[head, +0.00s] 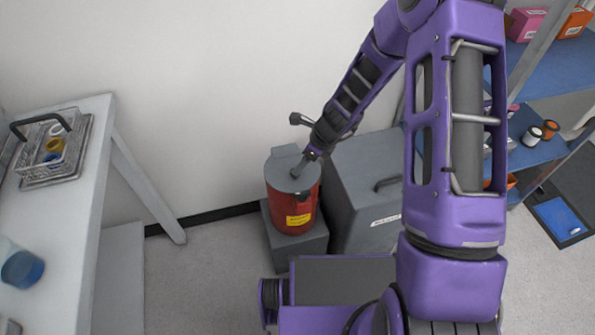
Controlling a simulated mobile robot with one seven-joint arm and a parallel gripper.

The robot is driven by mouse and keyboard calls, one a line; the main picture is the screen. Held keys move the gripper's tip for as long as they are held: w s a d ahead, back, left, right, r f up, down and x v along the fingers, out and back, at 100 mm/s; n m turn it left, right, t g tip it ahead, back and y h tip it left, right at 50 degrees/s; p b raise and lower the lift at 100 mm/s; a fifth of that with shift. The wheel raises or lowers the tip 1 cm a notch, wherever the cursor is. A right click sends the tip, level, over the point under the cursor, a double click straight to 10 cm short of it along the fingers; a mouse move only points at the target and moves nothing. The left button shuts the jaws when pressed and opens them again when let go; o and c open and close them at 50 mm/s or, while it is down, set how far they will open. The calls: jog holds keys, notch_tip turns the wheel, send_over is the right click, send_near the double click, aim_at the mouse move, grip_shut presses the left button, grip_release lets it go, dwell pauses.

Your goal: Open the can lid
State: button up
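A red can (292,211) with a yellow label stands upright on a low grey block against the wall. Its grey lid (287,172) lies flat over the top and looks closed. My purple arm reaches down to it from the right. My gripper (297,173) is at the right part of the lid, touching it or just above; I cannot tell which. The fingers are small and dark here, so their opening does not show.
A grey cabinet (362,200) with a handle stands just right of the can. A white table (50,225) with a wire basket (50,160) is at the left. Blue shelves (555,75) with boxes and jars are at the right. Floor between table and can is clear.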

aim_at(291, 164)
jog(key=x, duration=0.5)
jog(key=shift+a+f+b, duration=0.15)
jog(key=shift+b, duration=0.25)
grip_shut()
dwell(1.0)
